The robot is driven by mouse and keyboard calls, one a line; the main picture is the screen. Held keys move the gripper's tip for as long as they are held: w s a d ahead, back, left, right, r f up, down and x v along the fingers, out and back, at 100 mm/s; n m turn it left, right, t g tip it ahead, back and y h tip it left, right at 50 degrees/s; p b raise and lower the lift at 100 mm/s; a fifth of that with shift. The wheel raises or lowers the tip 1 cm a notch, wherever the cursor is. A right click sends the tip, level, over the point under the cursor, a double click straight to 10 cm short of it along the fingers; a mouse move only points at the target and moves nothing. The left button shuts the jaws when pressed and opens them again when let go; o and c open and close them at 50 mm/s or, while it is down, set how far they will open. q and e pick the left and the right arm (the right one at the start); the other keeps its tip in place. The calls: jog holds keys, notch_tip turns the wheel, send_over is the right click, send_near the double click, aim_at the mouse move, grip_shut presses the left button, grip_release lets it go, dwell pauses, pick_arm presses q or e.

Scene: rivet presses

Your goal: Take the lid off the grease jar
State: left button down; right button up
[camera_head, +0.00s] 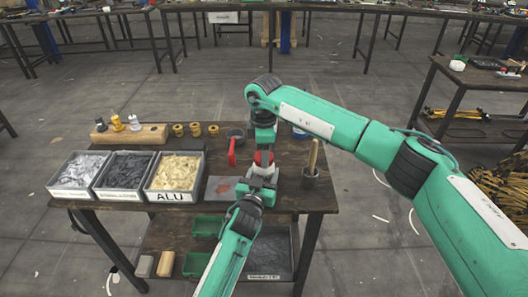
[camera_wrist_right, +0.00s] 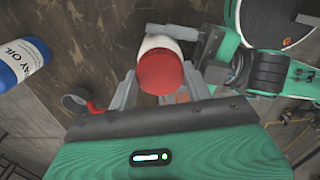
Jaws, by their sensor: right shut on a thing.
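The grease jar (camera_wrist_right: 156,43) is white with a red lid (camera_wrist_right: 167,75), and shows between my two grippers over the table. In the head view the red lid (camera_head: 263,157) is partly covered by fingers. My right gripper (camera_head: 264,150) comes down from above and is shut on the lid; in the right wrist view its fingers (camera_wrist_right: 160,88) lie on both sides of the red lid. My left gripper (camera_head: 263,176) reaches in from the front at the white body, its fingers closed about it. The lid looks seated against the jar, but the seam is largely hidden.
A red-handled tool (camera_head: 232,151) stands just left of the jar. A dark cup with a wooden handle (camera_head: 311,170) is at right. Three bins of rivets (camera_head: 174,174) fill the table's left. A blue-white oil bottle (camera_wrist_right: 22,66) lies left in the wrist view.

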jog(key=n, duration=0.4)
jog(key=shift+n, duration=0.4)
jog(key=n, duration=0.3)
jog(key=shift+r, duration=0.1)
jog(key=n, duration=0.6)
jog(key=shift+n, duration=0.3)
jog(key=n, duration=0.7)
jog(key=shift+n, duration=0.3)
jog(key=n, duration=0.6)
jog(key=shift+a, duration=0.1)
jog(key=n, duration=0.6)
jog(key=shift+n, duration=0.4)
jog(key=n, duration=1.8)
jog(key=shift+r, duration=0.2)
